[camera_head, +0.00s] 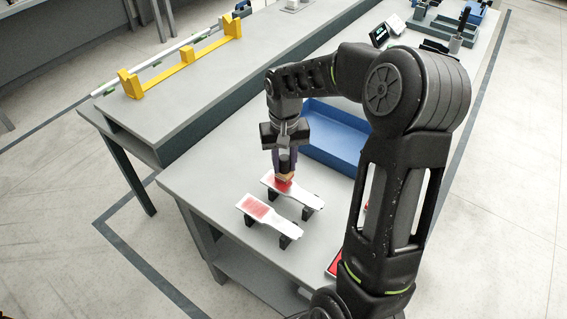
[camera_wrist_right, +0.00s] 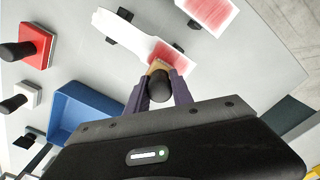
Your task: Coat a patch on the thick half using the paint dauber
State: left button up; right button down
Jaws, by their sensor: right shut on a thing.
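Two pale specimens with red patches rest on black supports on the grey table. My right gripper (camera_head: 284,160) is shut on the paint dauber (camera_head: 284,177), which has a dark round handle and a tan lower part. The dauber's lower end is over the red patch of the farther specimen (camera_head: 302,194); I cannot tell if it presses on it. The wrist view shows the dauber (camera_wrist_right: 159,84) between the purple fingers, at the red end of that specimen (camera_wrist_right: 130,34). The nearer specimen (camera_head: 262,211) has a broad red patch on its wide end. My left gripper is not in view.
A blue tray (camera_head: 330,150) stands behind the specimens. In the wrist view, a red pad with a black knob (camera_wrist_right: 35,45) and a white-topped block with a knob (camera_wrist_right: 27,95) stand left. A yellow rack (camera_head: 187,56) holds a rod on the adjoining bench.

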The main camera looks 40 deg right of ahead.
aim_at(284, 158)
jog(key=shift+w+d+r, duration=0.1)
jog(key=shift+d+r, duration=0.1)
jog(key=shift+r, duration=0.9)
jog(key=shift+s+a+r+p, duration=0.1)
jog(key=shift+a+r+p, duration=0.05)
jog(key=shift+r+p, duration=0.25)
jog(key=shift+s+a+r+p, duration=0.1)
jog(key=shift+a+r+p, duration=0.05)
jog(key=shift+r+p, duration=0.25)
notch_tip(284, 158, up, 2)
jog(key=shift+w+d+r+p, duration=0.1)
jog(key=shift+d+p, duration=0.05)
jog(key=shift+p, duration=0.4)
jog(key=shift+r, duration=1)
